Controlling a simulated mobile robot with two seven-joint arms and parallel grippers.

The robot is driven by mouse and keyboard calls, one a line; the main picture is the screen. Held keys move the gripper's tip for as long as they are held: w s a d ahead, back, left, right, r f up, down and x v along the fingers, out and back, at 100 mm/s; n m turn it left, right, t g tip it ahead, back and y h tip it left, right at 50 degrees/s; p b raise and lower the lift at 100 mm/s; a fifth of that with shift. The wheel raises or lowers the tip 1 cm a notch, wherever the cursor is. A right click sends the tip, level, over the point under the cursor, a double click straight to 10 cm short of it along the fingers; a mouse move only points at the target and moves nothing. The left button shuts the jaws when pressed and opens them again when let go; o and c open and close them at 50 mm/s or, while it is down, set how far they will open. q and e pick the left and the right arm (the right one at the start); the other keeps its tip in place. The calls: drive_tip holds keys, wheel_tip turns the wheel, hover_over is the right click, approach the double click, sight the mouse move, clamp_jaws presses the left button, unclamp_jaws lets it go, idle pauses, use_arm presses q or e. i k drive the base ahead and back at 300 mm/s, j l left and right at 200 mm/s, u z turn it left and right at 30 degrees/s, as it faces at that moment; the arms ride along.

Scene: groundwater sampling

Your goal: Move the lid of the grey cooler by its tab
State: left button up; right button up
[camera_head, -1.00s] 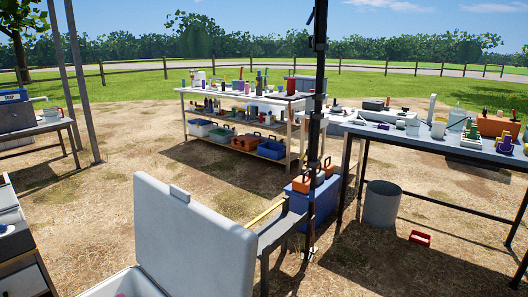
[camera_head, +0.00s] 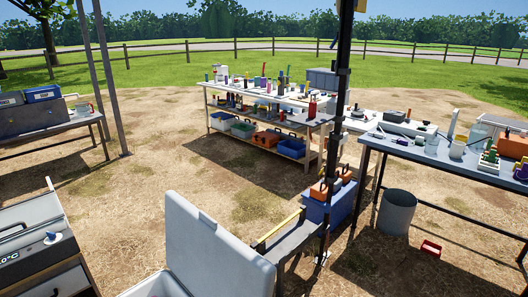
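The grey cooler stands at the bottom of the head view, with its light grey lid (camera_head: 215,252) raised upright. A small tab (camera_head: 208,217) juts from the lid's top edge. Only a part of the cooler's white body (camera_head: 152,287) shows at the bottom edge, with something pink just visible inside. The rest of the cooler is cut off by the frame. Neither of my grippers is in view, and nothing is seen touching the lid or tab.
A dark post (camera_head: 338,120) rises behind the lid on the right. A blue box (camera_head: 328,203) stands at its foot. A grey bin (camera_head: 396,212) and red tray (camera_head: 430,248) are farther right. A unit with a display (camera_head: 38,260) is at left. Bare ground lies between.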

sight(209, 261)
drive_tip(key=i+l+z, duration=0.2)
drive_tip(key=i+l, duration=0.15)
drive_tip(key=i+l+z, duration=0.4)
drive_tip(key=i, duration=0.45)
drive_tip(key=l, duration=0.1)
